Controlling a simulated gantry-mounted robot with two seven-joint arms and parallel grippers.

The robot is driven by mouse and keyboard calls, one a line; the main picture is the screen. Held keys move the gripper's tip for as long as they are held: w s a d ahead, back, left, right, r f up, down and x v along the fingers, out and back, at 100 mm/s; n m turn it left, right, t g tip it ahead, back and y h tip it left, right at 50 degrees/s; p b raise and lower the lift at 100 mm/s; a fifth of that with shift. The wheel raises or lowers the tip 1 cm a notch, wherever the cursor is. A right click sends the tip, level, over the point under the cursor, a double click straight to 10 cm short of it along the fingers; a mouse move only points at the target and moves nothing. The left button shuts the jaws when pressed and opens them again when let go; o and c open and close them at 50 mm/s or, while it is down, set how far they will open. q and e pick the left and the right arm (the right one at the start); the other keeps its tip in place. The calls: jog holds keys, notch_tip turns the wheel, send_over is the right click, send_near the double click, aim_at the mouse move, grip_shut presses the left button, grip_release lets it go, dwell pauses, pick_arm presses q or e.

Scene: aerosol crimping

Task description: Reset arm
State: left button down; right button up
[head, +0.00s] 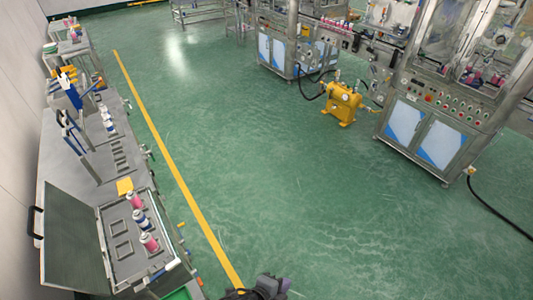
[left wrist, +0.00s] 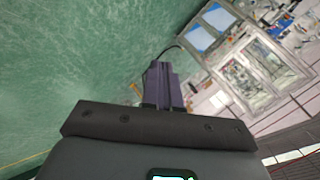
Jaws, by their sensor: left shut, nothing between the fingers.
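My left gripper (head: 272,286) shows at the bottom edge of the head view, over the green floor and to the right of the workbench. In the left wrist view its purple-grey fingers (left wrist: 163,86) are together with nothing between them. The gripper is apart from the bench and from the machines. My right gripper is in neither view.
At left, a grey workbench (head: 84,178) carries an open-lidded tray with several spray cans, including a pink one (head: 149,243). A yellow pump (head: 342,104) stands by the crimping machines (head: 428,128) at right. The green floor (head: 260,170) between is clear.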

pick_arm(q)
jog(key=s+a+r+n+g+y+p, duration=0.1)
jog(key=s+a+n+y, duration=0.1)
jog(key=s+a+n, duration=0.3)
jog(key=s+a+n+g+y+p, duration=0.1)
jog(key=s+a+n, duration=0.3)
jog(key=a+n, duration=0.4)
jog(key=s+a+r+n+g+y, duration=0.1)
jog(key=s+a+n+y, duration=0.2)
jog(key=a, duration=1)
jog(key=s+n, duration=0.2)
jog(key=n, duration=0.2)
jog(key=shift+s+r+y+p, duration=0.3)
jog(key=shift+s+p, duration=0.05)
jog(key=shift+p, duration=0.05)
